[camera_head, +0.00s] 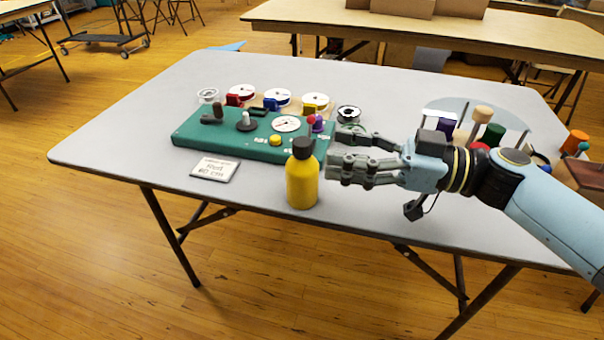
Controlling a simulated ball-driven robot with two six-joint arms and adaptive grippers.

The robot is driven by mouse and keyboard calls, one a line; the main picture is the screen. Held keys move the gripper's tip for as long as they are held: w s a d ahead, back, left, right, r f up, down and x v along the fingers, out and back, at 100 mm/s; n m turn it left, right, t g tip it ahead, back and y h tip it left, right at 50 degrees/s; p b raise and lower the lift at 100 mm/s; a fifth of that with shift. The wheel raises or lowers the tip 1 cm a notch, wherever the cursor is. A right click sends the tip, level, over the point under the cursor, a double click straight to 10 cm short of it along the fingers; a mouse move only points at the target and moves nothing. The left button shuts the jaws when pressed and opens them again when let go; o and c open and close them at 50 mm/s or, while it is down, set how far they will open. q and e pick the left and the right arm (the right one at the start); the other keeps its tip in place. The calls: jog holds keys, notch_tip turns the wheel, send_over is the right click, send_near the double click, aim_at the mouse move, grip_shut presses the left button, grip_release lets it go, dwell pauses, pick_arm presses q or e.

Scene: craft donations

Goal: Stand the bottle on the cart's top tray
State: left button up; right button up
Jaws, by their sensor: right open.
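A yellow bottle (302,183) with a black cap stands upright near the front edge of the grey table (120,150). My right gripper (341,148) is open and empty, just right of the bottle, with its fingers pointing left towards it. A small gap shows between the fingertips and the bottle. A dark wheeled cart (105,38) stands on the wooden floor far back at the left; I cannot tell whether it is the task's cart. My left gripper is not in view.
A green panel (235,140) with knobs and a dial lies behind the bottle, with several spools behind it. A label card (215,168) lies left of the bottle. Several coloured pieces stand on a round tray (437,104) behind my right arm. The table's left end is clear.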

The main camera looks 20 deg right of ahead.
aim_at(302, 141)
jog(key=p+x, duration=0.1)
jog(key=x, duration=0.5)
jog(key=shift+w+a+f, duration=0.15)
jog(key=shift+w+a, duration=0.05)
jog(key=shift+w, duration=0.25)
jog(key=shift+c, duration=0.4)
grip_shut()
